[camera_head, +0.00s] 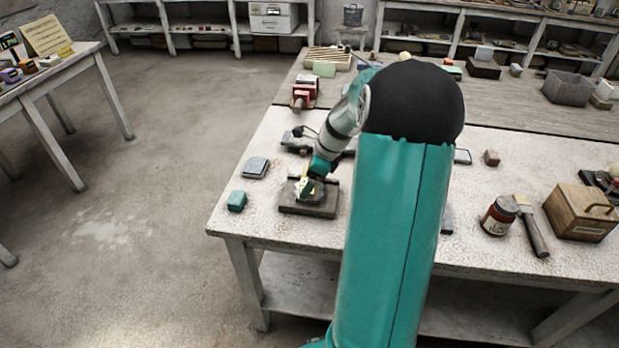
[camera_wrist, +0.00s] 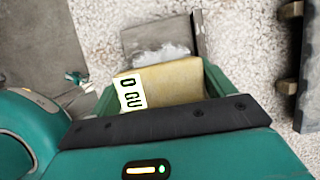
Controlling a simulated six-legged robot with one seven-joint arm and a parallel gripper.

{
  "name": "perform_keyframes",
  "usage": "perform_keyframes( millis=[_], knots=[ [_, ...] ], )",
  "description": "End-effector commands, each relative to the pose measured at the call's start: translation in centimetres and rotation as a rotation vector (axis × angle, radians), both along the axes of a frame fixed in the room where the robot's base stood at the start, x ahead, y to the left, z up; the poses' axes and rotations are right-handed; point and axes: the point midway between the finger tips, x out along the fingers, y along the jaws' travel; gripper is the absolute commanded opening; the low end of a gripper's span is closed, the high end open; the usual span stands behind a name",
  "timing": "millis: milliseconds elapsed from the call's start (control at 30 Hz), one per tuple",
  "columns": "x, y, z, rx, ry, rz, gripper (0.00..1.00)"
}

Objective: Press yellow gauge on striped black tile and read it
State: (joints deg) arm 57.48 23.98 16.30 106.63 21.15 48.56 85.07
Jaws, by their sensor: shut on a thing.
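My gripper (camera_head: 311,184) is low over the near left part of the pale worktable. It is shut on the yellow gauge (camera_wrist: 170,83), a yellow block with a white label at its left end. The label shows dark characters like "0 GU"; the rest is hidden. Below the gauge lies a dark grey tile (camera_head: 319,210) with a pale patch; it also shows in the wrist view (camera_wrist: 138,40). I cannot make out stripes on it, nor whether the gauge touches it.
A teal block (camera_head: 237,201) and a grey-blue pad (camera_head: 256,167) lie left of the tile. A red vise-like object (camera_head: 304,93) stands farther back. A jar (camera_head: 499,216), a brush (camera_head: 531,226) and a wooden box (camera_head: 581,212) are at right. The table's front edge is near.

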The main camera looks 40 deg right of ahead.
Motion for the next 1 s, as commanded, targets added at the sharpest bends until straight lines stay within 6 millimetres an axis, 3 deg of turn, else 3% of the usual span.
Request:
perform_keyframes(
  millis=[1000],
  knots=[
    [0.01,0.01,-0.84,0.0,0.0,0.0,0.63]
  ],
)
